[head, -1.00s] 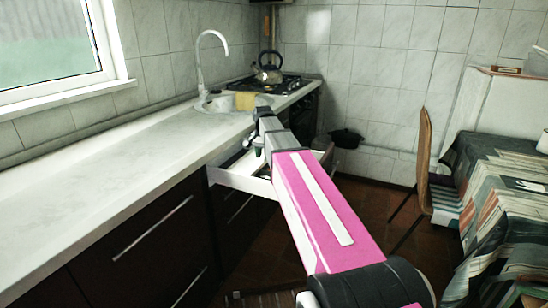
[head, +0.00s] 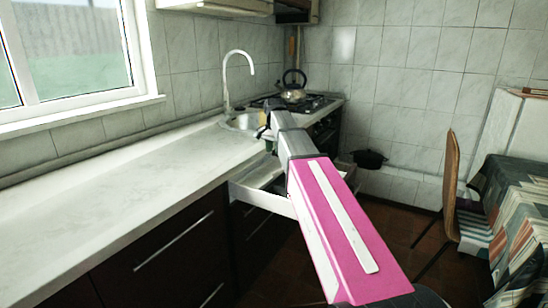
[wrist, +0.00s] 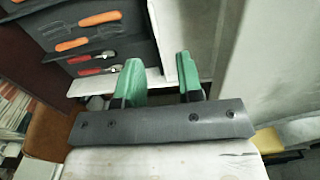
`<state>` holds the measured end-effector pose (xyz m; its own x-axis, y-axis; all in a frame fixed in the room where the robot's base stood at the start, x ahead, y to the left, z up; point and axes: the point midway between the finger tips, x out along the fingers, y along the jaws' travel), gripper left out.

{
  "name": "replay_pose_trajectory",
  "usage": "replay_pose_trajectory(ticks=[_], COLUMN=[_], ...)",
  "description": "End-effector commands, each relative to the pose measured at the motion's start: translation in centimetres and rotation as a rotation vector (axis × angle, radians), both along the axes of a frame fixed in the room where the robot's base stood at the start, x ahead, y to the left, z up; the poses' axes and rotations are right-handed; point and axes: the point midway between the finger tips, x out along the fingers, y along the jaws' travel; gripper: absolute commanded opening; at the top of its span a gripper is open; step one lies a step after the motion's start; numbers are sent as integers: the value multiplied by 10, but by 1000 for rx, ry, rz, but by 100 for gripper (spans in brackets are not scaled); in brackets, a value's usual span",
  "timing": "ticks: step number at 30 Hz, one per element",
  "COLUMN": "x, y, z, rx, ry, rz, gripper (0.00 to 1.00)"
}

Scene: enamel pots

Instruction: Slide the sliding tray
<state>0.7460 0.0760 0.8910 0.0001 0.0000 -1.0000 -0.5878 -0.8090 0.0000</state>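A dark grey tray (wrist: 118,28) with compartments lies inside a pulled-out white drawer below the counter. In the wrist view it holds orange-handled and red-handled cutlery. The open drawer (head: 262,197) shows in the head view, partly hidden by my arm. My gripper (wrist: 159,78) has two green fingertips set apart, with nothing visible gripped between them. The fingers are by the white drawer wall (wrist: 158,76) near the tray's end; I cannot tell whether they touch it. In the head view my arm hides most of the gripper.
The white counter (head: 120,180) runs along the left, with a sink (head: 243,121) and a kettle (head: 293,88) on the stove further back. A chair (head: 452,185) and a cloth-covered table (head: 515,205) stand at right. Some floor is clear between them and the drawer.

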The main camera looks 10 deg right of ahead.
Motion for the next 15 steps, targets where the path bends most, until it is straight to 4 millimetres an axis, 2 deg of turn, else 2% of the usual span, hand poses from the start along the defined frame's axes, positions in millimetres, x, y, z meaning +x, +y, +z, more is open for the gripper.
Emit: replay_pose_trajectory(ticks=[4,13,15], x=[0,-1,-6], y=[0,0,-6], z=[7,8,9], rx=[0,0,0], ry=[0,0,0], rz=[0,0,-1], gripper=[34,34,34])
